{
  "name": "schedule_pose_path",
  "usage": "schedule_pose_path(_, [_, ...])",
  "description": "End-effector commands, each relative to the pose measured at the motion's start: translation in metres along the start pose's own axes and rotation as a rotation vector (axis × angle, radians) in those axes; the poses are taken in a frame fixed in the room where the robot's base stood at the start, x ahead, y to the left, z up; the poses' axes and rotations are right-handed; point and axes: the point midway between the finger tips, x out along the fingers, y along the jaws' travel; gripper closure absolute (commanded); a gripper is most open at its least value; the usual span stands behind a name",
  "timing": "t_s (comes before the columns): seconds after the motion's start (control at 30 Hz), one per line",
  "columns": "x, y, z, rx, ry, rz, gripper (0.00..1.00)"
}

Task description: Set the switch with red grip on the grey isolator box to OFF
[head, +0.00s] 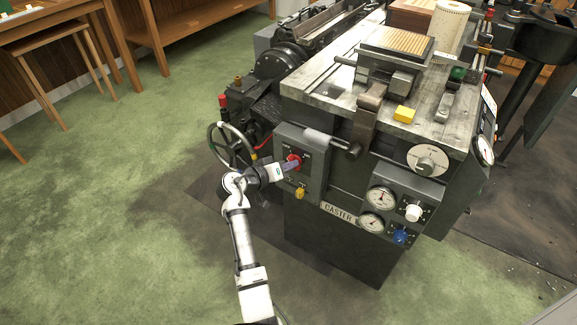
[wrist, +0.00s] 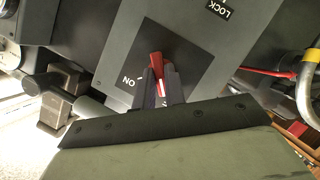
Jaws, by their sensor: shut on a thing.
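The grey isolator box (head: 317,147) is on the near left face of the type caster. Its switch has a red grip (head: 294,160); in the wrist view the red grip (wrist: 155,58) stands on a dark square plate (wrist: 190,58). An ON label (wrist: 128,82) shows beside the grip and a LOCK label (wrist: 219,10) is farther off. No OFF label can be read. My gripper (head: 288,164) reaches the box from the left. In the wrist view its fingers (wrist: 159,74) are on both sides of the red grip, shut on it. The fingers hide part of the switch.
A yellow knob (head: 300,193) sits just below the switch. A handwheel (head: 232,144) and a red lever (head: 263,152) are close to the left. Gauges (head: 381,198) and a blue knob (head: 400,236) are to the right. The green floor at left is open.

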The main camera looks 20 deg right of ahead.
Motion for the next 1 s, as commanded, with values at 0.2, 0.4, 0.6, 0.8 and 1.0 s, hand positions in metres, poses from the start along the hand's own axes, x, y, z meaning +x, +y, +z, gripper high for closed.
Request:
schedule_pose_path(0.2, [0.0004,-0.0006,-0.0004,-0.066,0.002,0.027,1.00])
schedule_pose_path(0.4, [0.0004,-0.0004,-0.0006,-0.087,0.002,0.036,1.00])
schedule_pose_path(0.6, [0.0004,-0.0002,-0.0007,-0.089,0.002,0.038,1.00])
schedule_pose_path(0.8, [0.0004,-0.0001,-0.0008,-0.089,0.002,0.037,0.83])
schedule_pose_path(1.0, [0.0003,-0.0003,-0.0004,-0.088,0.001,0.037,0.66])
